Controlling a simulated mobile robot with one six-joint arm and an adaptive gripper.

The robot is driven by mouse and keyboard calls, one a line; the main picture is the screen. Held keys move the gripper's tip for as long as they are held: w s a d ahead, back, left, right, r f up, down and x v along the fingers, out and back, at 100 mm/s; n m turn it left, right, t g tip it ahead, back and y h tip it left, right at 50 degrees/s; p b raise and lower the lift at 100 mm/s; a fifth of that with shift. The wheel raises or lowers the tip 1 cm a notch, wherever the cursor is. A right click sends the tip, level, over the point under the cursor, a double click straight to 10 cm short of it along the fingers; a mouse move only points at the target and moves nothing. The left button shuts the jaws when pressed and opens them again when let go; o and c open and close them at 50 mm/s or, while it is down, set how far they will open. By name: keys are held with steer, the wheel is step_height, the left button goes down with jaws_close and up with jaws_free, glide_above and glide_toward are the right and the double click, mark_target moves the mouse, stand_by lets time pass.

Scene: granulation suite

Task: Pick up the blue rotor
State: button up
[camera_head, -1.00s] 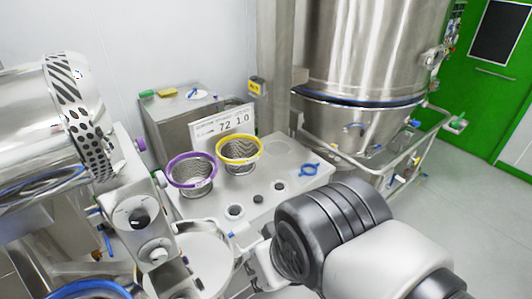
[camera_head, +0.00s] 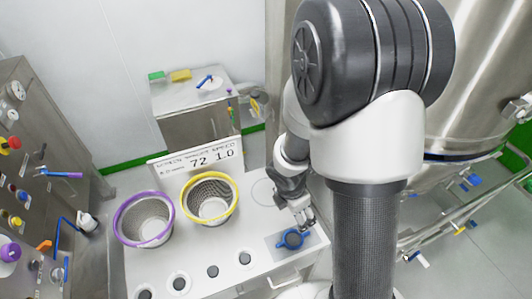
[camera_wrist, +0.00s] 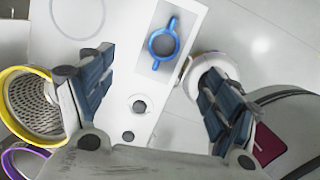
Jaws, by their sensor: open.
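The blue rotor (camera_head: 292,239) lies flat on a grey patch at the right end of the white table. It is a ring with two short arms sticking out on opposite sides. My gripper (camera_head: 304,218) is just above and beside it in the head view. In the wrist view the rotor (camera_wrist: 163,43) shows whole, ahead of the open fingers (camera_wrist: 152,98) and roughly between them. The fingers are apart and empty, and I see no contact with the rotor.
A purple-rimmed basket (camera_head: 144,218) and a yellow-rimmed basket (camera_head: 209,199) stand on the table (camera_head: 262,223) to the left. A sign (camera_head: 196,157) stands behind them. Several dark round fittings line the front. A steel vessel (camera_head: 478,90) stands at right.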

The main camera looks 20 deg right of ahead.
step_height(320, 180, down, 5)
steer(key=s+n, duration=0.1)
steer(key=n, duration=0.2)
steer(key=b, duration=0.9)
glide_toward(293, 240)
steer(key=shift+d+f, duration=0.2)
steer(key=b+x, duration=0.4)
steer(key=x, duration=0.2)
steer(key=shift+f, duration=0.15)
steer(key=shift+c, duration=0.2)
steer(key=c, duration=1.3)
